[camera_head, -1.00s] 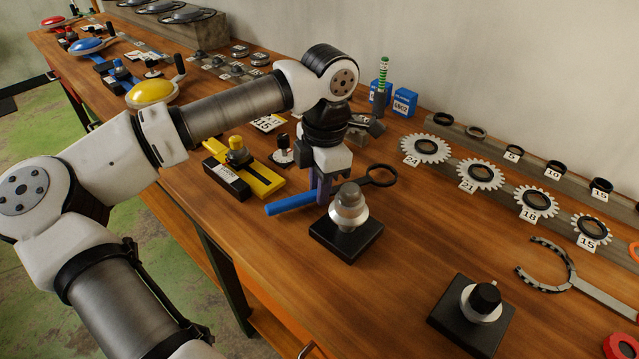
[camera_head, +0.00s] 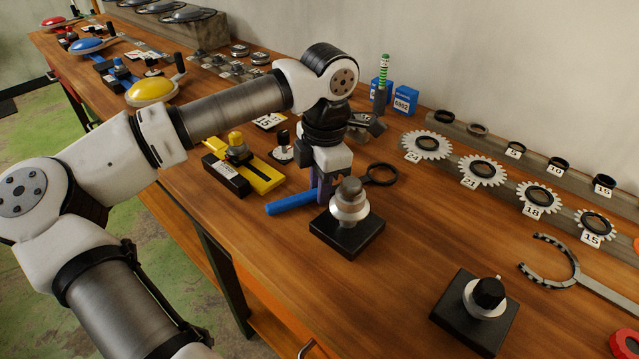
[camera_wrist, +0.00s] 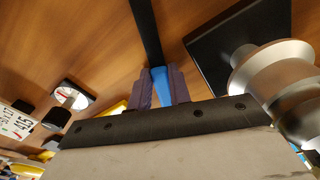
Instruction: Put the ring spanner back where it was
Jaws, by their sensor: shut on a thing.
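The ring spanner has a blue handle (camera_head: 290,204) and a black ring end (camera_head: 382,174). It lies low over the wooden bench, behind the black block with the silver spindle; whether it touches the wood I cannot tell. My gripper (camera_head: 325,194) points down and is shut on the spanner near the middle, where blue meets black. In the wrist view the purple fingers (camera_wrist: 160,88) sit on both sides of the spanner's blue part (camera_wrist: 161,84), and its black shaft (camera_wrist: 146,30) runs away from them. The spindle partly hides the fingertips in the head view.
The silver spindle (camera_head: 349,204) on its black base (camera_head: 347,240) stands close in front of my gripper. A yellow fixture (camera_head: 262,178) is to the left. Numbered sprockets (camera_head: 481,171) line the back right. A second black block (camera_head: 472,318) stands front right. Bench between is clear.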

